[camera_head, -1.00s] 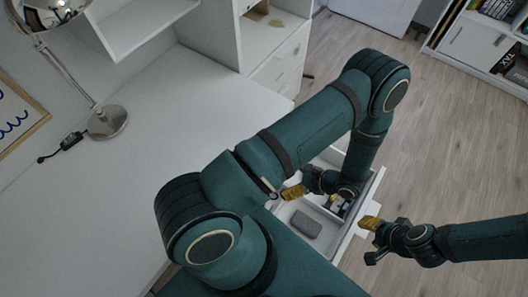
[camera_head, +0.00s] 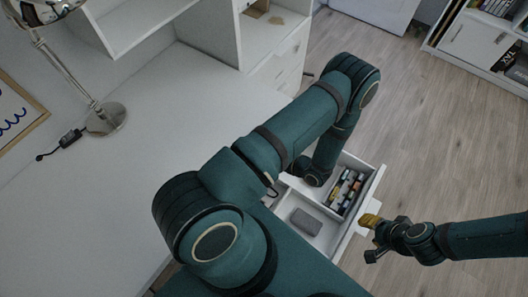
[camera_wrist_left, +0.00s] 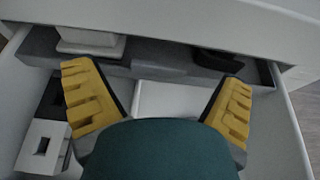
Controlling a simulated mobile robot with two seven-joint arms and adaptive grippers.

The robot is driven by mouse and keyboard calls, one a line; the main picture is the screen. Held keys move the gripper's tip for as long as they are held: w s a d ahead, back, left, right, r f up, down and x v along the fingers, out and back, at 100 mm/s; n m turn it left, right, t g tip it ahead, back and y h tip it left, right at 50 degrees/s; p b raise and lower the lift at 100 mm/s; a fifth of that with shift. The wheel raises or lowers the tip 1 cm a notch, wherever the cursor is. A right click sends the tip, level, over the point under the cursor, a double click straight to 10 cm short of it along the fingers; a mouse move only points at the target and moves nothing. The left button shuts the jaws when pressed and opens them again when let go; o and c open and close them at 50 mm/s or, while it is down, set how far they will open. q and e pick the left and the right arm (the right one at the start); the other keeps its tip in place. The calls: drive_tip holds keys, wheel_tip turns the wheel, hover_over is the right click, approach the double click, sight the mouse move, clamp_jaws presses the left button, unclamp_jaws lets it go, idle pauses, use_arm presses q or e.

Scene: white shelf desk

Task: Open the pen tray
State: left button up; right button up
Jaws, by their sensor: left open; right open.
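A white drawer (camera_head: 371,192) stands pulled out from the desk, with a row of colored pens (camera_head: 346,190) in a divided section and a grey box (camera_head: 306,221) beside it. My left gripper (camera_wrist_left: 156,105) is open in the left wrist view, over the drawer interior, with a long grey tray (camera_wrist_left: 150,58) just beyond its fingertips. I see nothing between its fingers. My right gripper (camera_head: 368,238) is open and empty, close to the outside of the drawer front.
The white desk top (camera_head: 190,110) is mostly clear, with a lamp base (camera_head: 106,118) at the left. Wooden floor (camera_head: 440,140) lies free to the right. A white shelf unit (camera_head: 475,45) stands at the far right. Black and white boxes (camera_wrist_left: 42,145) sit at the left in the wrist view.

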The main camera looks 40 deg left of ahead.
use_arm(q)
drive_tip(key=shift+x, duration=1.1)
use_arm(e)
drive_tip(key=shift+f, duration=0.1)
use_arm(q)
drive_tip(key=c, duration=1.4)
drive_tip(key=shift+d, duration=0.15)
